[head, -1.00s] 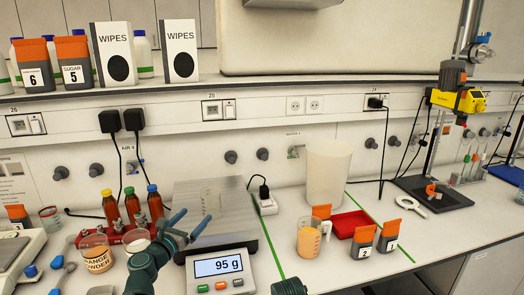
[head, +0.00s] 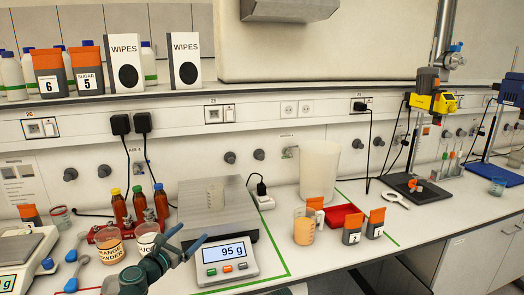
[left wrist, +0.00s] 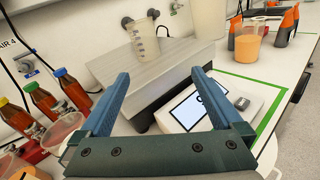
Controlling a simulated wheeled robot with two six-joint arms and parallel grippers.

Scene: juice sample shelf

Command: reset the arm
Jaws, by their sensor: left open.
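My left arm comes in from the bottom left in the head view.
Orange-powder beaker (head: 108,247) and sugar beaker (head: 147,238) stand at left near capped bottles (head: 139,203). At right are a beaker of orange liquid (head: 304,228), a red tray (head: 345,217), sample pouches (head: 351,228) and a tall container (head: 318,172). The bench front right is clear.

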